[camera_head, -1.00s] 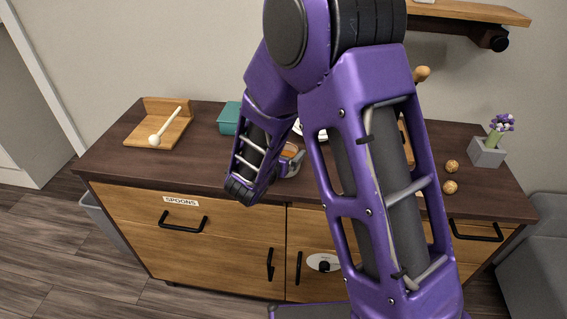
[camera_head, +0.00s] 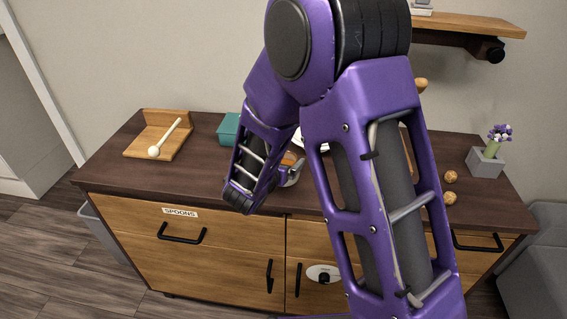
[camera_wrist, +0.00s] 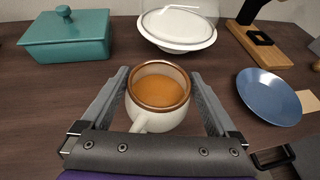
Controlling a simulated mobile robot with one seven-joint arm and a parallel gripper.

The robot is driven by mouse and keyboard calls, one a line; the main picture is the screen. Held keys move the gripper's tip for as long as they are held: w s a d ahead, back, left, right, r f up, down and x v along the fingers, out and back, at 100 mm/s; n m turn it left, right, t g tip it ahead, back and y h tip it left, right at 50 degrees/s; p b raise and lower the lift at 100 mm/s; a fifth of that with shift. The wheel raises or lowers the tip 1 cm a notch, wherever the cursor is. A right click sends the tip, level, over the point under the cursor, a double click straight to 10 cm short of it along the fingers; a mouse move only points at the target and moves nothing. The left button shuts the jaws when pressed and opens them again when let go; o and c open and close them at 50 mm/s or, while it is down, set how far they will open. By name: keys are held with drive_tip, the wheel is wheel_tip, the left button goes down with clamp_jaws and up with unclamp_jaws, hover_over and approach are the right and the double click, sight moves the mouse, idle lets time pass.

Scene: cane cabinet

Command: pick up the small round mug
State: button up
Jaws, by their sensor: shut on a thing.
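The small round mug (camera_wrist: 158,100) is cream-coloured with a brown rim and an orange-brown inside. In the wrist view it sits between the two fingers of my gripper (camera_wrist: 162,92), which is shut on it. The mug is upright, its handle toward my palm. In the head view my arm hides most of the mug, and only a bit of its orange-brown inside (camera_head: 289,159) shows beside my forearm. The fingertips are hidden there. I cannot tell whether its base touches the cabinet top.
A teal lidded dish (camera_wrist: 66,36) and a white lidded bowl (camera_wrist: 178,28) stand behind the mug. A blue plate (camera_wrist: 268,97) lies to its right. A wooden stand (camera_wrist: 262,45) is at the back right. The cabinet top (camera_head: 190,182) is clear at the front left.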

wheel_tip(320, 180, up, 9)
drive_tip(key=p, duration=0.1)
idle(0.7)
